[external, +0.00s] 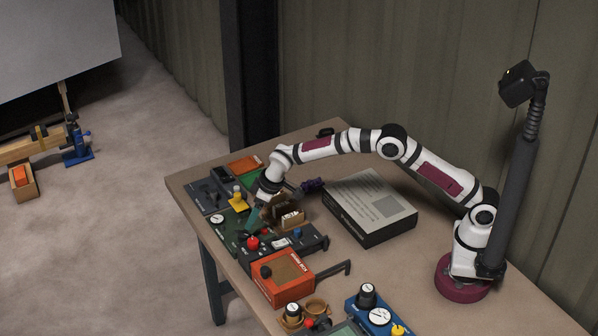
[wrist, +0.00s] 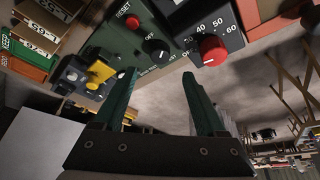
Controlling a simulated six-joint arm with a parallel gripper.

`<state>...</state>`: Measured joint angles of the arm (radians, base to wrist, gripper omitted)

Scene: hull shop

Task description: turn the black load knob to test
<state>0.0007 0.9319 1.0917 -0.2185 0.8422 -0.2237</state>
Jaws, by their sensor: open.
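In the wrist view a black knob (wrist: 156,48) with a white pointer mark sits on a green panel (wrist: 127,52). "OFF" is printed beside it; I cannot read a "load" or "test" label. My gripper (wrist: 160,76) is open with nothing between its green fingers, and the knob lies just beyond the fingertips, apart from them. In the external view my gripper (external: 251,226) is low over the green panel (external: 228,238), at the table's left part. The black knob is hard to make out there.
A red knob (wrist: 210,51) on a dark box stands close beside the green panel. A yellow control (wrist: 101,73) is on the other side, and a red button (wrist: 132,22) is near "RESET". An orange box (external: 282,278) and a large grey-topped box (external: 370,206) crowd the table.

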